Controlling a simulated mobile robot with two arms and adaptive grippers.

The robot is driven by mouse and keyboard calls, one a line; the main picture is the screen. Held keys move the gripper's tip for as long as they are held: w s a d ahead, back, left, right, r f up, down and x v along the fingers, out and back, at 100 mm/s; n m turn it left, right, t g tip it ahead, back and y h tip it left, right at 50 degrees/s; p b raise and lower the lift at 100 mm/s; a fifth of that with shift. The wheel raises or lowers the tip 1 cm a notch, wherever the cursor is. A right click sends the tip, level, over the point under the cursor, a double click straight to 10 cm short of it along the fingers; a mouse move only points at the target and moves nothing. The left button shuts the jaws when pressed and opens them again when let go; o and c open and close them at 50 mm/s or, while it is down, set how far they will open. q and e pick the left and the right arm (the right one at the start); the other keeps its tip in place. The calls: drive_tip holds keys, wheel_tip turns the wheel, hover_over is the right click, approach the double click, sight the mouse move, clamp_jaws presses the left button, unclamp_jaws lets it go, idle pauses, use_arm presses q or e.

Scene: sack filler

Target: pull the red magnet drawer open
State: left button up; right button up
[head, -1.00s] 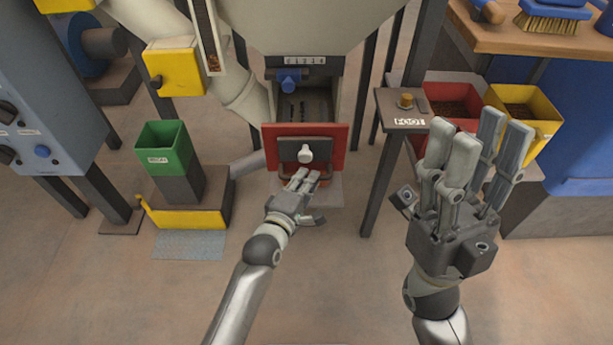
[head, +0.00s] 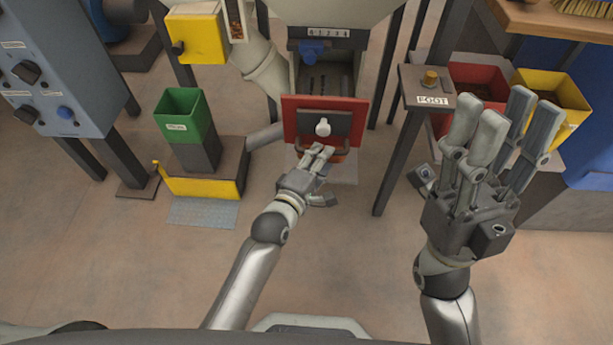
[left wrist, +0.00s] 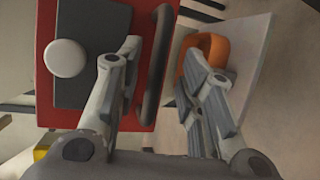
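The red magnet drawer (head: 290,122) is under the hopper, with a dark panel and white knob (head: 322,127) on its front. Behind its top edge a grey recess with dark rods shows; I cannot tell how far out the drawer is. My left gripper (head: 321,152) is at the lower front of the drawer. In the left wrist view the dark bar handle (left wrist: 151,88) of the drawer (left wrist: 90,15) lies between the parted fingers (left wrist: 160,65); firm contact is not visible. My right gripper (head: 498,125) is open and empty, off to the right.
An orange loop (left wrist: 208,42) over a pale plate (left wrist: 245,55) is beside the left fingers. A post with a "FOOT" plate (head: 418,90) stands right of the drawer, near red and yellow bins. A green bin (head: 185,115) stands left. The floor in front is clear.

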use_arm(q)
drive_tip(key=v, duration=1)
drive_tip(key=shift+s, duration=0.3)
drive_tip(key=shift+a, duration=0.1)
